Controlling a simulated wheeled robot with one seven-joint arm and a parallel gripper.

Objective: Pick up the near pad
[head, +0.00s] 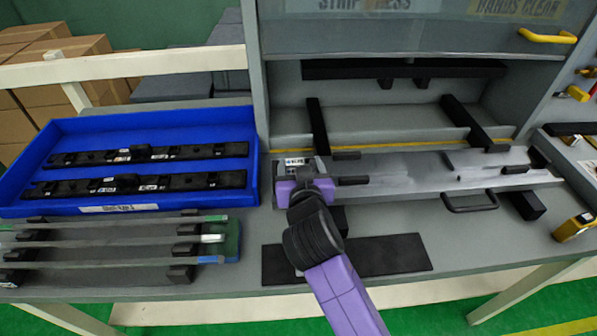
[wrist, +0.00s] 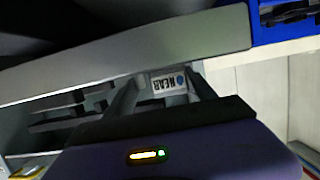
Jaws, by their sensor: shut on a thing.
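The near pad (wrist: 168,83) shows in the wrist view as a small grey part with a white label reading NEAR, upside down. It sits between the two fingers of my gripper (wrist: 163,92), which is shut on it. In the head view my gripper (head: 305,178) is at the left end of the long grey press bed (head: 410,172). A small white label shows just behind it there. My own wrist hides most of the pad in the head view, and I cannot tell whether it touches the bed.
A blue tray (head: 256,165) with two black clip strips stands at left. Several thin strips rest on black supports (head: 184,272) in front of it. A black mat (head: 395,257) lies below my arm. A black handle (head: 470,203) and yellow tape measure (head: 573,228) are at right.

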